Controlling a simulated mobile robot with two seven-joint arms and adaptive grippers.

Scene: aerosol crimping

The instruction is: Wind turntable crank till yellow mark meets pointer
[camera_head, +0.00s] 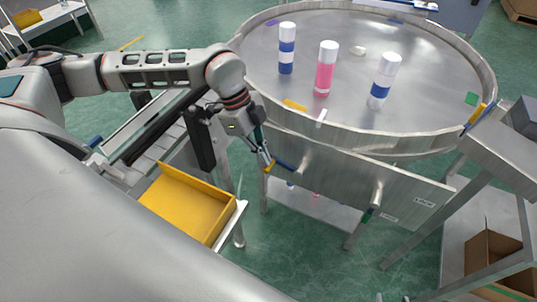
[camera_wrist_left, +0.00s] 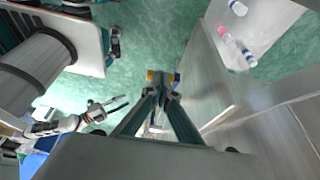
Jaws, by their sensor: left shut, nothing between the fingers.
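The round steel turntable (camera_head: 440,75) has a yellow mark (camera_head: 295,105) near its front edge. A white pointer (camera_head: 321,117) at the front rim is a short way right of the mark; they are apart. My left gripper (camera_head: 268,162) points down at the left end of the front panel, beside a small blue and yellow part that looks like the crank (camera_head: 283,165). Its fingers (camera_wrist_left: 161,88) are shut with nothing between them; whether they touch that part is unclear. My right gripper (camera_wrist_left: 108,106) appears small in the left wrist view, its jaws too small to judge.
Several cans, blue-banded (camera_head: 287,50) and pink (camera_head: 326,70), stand on the turntable. A yellow tray (camera_head: 185,205) is below my left arm. The front panel (camera_head: 355,178) and a metal frame at right (camera_head: 500,150) bound the space. A cardboard box (camera_head: 490,260) is lower right.

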